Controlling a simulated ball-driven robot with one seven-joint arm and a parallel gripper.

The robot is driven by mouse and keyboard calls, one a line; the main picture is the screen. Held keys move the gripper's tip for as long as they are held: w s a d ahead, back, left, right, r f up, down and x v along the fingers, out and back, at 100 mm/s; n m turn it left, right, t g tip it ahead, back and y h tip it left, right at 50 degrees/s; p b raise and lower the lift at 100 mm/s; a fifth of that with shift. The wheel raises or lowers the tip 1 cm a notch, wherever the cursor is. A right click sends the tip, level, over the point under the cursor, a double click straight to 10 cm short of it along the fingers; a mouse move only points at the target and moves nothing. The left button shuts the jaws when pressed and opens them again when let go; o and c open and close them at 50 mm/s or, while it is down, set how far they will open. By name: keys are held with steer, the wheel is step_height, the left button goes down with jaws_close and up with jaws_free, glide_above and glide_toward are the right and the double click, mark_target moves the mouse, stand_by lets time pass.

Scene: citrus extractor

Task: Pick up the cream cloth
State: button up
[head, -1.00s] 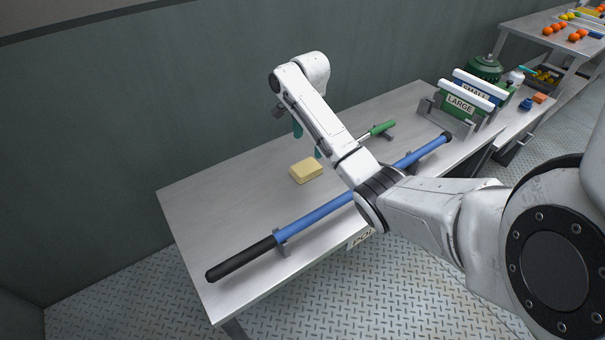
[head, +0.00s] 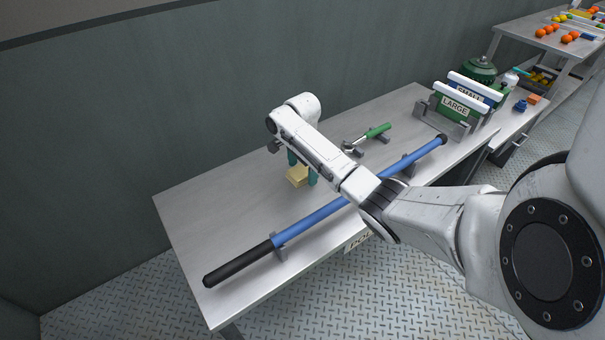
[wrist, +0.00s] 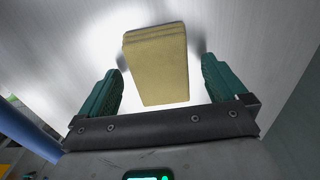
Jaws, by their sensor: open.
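The cream cloth (head: 297,177) is a small folded, pale yellow block lying on the metal table. My gripper (head: 302,170) is low over the table at the cloth, its teal fingers on either side of it, partly hiding it in the head view. In the wrist view the cloth (wrist: 157,64) shows ahead of and between the open fingers (wrist: 163,88). Gaps show on both sides, and neither finger visibly touches it. The fingers hold nothing.
A long blue pole (head: 315,217) with a black grip rests on brackets along the table's front. A green-handled tool (head: 376,131) lies to the right of the cloth. LARGE and SMALL plates (head: 456,104) stand in a rack farther right. The table's left part (head: 205,220) is clear.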

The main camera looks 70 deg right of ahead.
steer(key=shift+c, duration=0.2)
steer(key=c, duration=1.1)
steer(key=shift+r, duration=0.1)
